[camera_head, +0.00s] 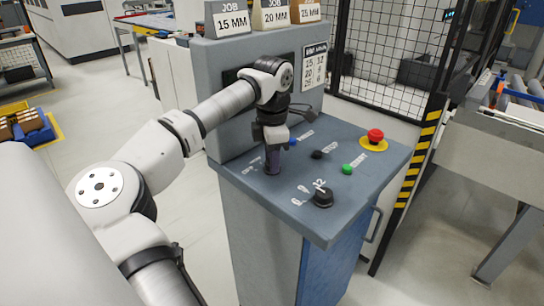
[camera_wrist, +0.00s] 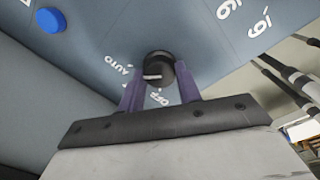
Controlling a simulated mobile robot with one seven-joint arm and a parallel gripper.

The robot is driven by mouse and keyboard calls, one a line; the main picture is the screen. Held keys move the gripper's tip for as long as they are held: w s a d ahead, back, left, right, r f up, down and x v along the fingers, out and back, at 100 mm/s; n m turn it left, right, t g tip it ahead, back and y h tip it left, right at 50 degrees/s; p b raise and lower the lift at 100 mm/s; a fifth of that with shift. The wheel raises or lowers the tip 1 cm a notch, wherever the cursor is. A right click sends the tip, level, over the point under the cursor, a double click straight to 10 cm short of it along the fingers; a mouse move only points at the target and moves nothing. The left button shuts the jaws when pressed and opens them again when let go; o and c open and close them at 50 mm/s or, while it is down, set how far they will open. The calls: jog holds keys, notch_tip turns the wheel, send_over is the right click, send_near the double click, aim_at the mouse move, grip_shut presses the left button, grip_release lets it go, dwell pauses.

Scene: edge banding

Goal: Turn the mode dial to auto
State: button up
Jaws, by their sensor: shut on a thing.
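The mode dial (camera_wrist: 159,66) is a round black knob on the sloped grey panel. In the wrist view it sits between the two purple fingers of my gripper (camera_wrist: 159,78), which is shut on it. A pale mark on the dial points roughly left in that view. The AUTO label (camera_wrist: 117,65) is to its upper left and the OFF label (camera_wrist: 160,98) is below it. I cannot tell the exact setting. In the head view my gripper (camera_head: 272,166) points down onto the panel's left part and hides the dial.
The panel (camera_head: 232,178) also holds a blue button (camera_head: 293,141), a black button (camera_head: 317,155), a green button (camera_head: 347,169), a red mushroom button (camera_head: 375,136) and another black knob (camera_head: 323,197). A mesh fence (camera_head: 395,45) stands behind. Job blocks (camera_head: 232,20) top the console.

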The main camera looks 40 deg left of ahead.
jog(key=shift+w+m, duration=0.1)
jog(key=shift+m, duration=0.5)
jog(key=o, duration=1)
jog(key=shift+r, duration=0.1)
notch_tip(320, 180, up, 14)
jog(key=p, duration=0.7)
jog(key=shift+s+d+p, duration=0.15)
jog(key=shift+s+p, duration=0.05)
jog(key=shift+p, duration=0.15)
